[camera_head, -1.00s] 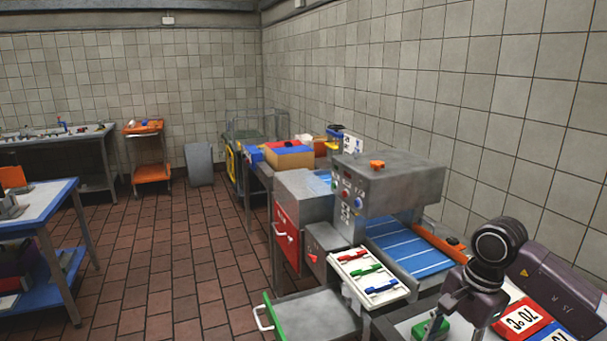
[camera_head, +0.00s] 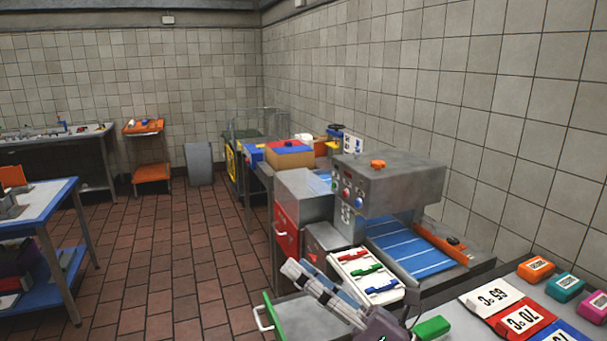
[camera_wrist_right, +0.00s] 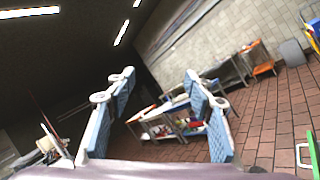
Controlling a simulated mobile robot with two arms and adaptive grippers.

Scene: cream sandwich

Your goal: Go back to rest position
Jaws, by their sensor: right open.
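My right gripper (camera_head: 312,277) shows at the bottom middle of the head view, in front of the grey machine and above the open green-edged drawer. It is open and nothing is between its fingers. In the right wrist view its two blue-padded fingers (camera_wrist_right: 160,95) stand wide apart, with the far tables and the room seen between and beyond them. My left gripper is in neither view.
The grey machine (camera_head: 390,175) with a blue conveyor (camera_head: 410,248) stands close by. A tray with red, green and blue handles (camera_head: 348,262) sits beside the gripper. Cards (camera_head: 523,318) and coloured blocks (camera_head: 537,269) lie at the right. The tiled floor (camera_head: 165,265) at left is open.

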